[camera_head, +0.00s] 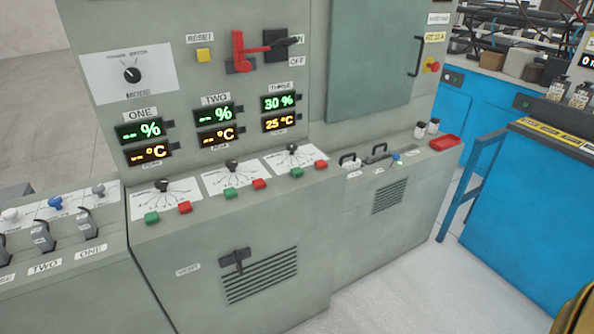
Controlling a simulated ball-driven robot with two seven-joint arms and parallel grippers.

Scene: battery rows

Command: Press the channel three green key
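The channel three green key (297,173) is a small green block on the sloping ledge of the grey console, at the front edge of the third white dial plate (297,161). A red key (321,165) sits just to its right. Above them, the display marked THREE reads 30 % in green (279,102) and 25 °C in amber (281,123). Channels one and two have their own green keys (152,218) (231,192), and their displays show dashes. Neither of my grippers is in view.
A red lever (238,52) and a yellow RESET key (203,55) are above the displays. A black vent handle (236,260) sticks out below the ledge. Black handles (376,153) stand right of channel three. Pale floor (400,290) is clear before the blue bench (520,210).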

